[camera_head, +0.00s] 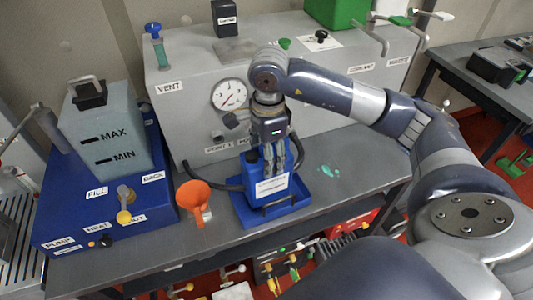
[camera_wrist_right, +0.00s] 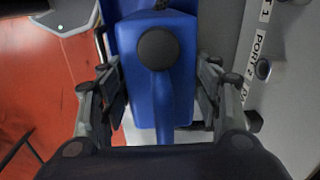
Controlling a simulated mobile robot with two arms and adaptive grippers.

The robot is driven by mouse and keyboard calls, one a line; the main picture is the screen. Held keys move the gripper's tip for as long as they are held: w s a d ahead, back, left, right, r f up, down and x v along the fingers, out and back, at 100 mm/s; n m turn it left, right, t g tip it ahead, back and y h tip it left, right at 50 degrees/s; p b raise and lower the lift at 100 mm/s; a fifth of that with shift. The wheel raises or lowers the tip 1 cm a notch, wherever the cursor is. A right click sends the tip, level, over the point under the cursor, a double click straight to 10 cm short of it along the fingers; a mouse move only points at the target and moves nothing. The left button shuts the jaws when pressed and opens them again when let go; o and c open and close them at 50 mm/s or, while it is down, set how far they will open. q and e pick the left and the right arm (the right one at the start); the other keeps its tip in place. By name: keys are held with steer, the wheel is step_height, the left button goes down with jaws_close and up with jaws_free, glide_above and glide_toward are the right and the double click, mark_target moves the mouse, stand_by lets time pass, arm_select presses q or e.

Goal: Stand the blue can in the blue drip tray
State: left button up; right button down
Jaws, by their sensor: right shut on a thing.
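The blue can (camera_head: 266,185), with a white label, is upright at the blue drip tray (camera_head: 245,216) on the grey bench. Its lower part is inside the tray's outline; I cannot tell whether its base rests on the tray floor. My right gripper (camera_head: 275,160) comes down from above and is shut on the can near its top. In the right wrist view the can's black cap (camera_wrist_right: 157,48) and blue handle lie between the two fingers of the right gripper (camera_wrist_right: 162,95). My left gripper is not in view.
An orange funnel (camera_head: 193,198) stands just left of the tray. A grey panel with a gauge (camera_head: 230,95) rises behind, and a dark hose runs near the tray. A blue unit with a grey tank (camera_head: 100,135) is at left. The bench right of the tray is mostly clear, with a green puddle (camera_head: 329,171).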

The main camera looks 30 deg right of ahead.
steer(key=shift+c, duration=2.2)
jaws_free()
steer(key=shift+r, duration=0.1)
steer(key=shift+s, duration=0.1)
steer(key=shift+f, duration=0.2)
step_height(320, 180, up, 12)
steer(key=shift+s+r, duration=0.15)
steer(key=shift+s, duration=0.15)
steer(key=shift+a, duration=0.1)
